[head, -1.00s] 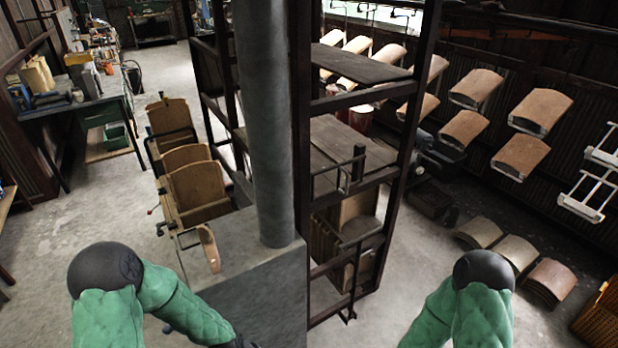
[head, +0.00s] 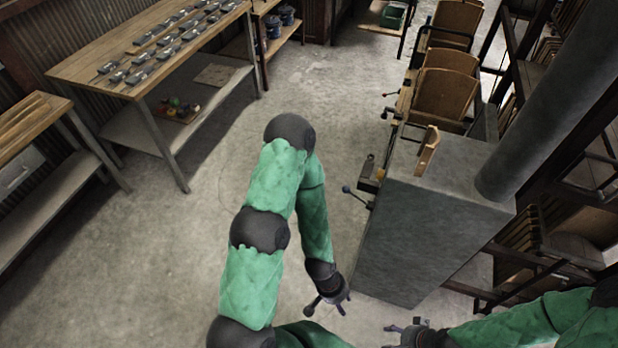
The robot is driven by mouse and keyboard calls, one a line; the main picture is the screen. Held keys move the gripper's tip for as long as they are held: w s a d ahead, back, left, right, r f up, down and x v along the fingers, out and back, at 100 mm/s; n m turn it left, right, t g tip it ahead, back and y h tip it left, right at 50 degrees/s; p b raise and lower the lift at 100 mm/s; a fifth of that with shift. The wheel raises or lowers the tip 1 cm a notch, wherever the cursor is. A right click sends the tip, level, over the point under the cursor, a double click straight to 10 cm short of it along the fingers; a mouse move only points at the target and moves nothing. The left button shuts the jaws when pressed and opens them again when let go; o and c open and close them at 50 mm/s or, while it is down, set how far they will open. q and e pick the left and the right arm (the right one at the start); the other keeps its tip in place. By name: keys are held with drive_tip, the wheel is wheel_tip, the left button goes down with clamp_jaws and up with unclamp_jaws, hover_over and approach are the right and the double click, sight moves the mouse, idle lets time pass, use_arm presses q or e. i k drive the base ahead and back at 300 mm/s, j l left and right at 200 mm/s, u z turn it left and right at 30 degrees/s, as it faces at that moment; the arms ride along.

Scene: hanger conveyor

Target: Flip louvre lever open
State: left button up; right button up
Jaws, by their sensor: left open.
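A lever (head: 358,197) with a dark bluish ball knob sticks out to the left from the side of the grey metal box (head: 440,225).
A wooden workbench (head: 150,50) with small metal parts stands at the back left, another bench at the far left. Curved wooden panels (head: 445,95) stand behind the box. A thick grey pipe (head: 560,110) rises from the box. The floor left of the box is clear.

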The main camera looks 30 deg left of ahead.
sight(356, 196)
drive_tip(key=u, duration=0.85)
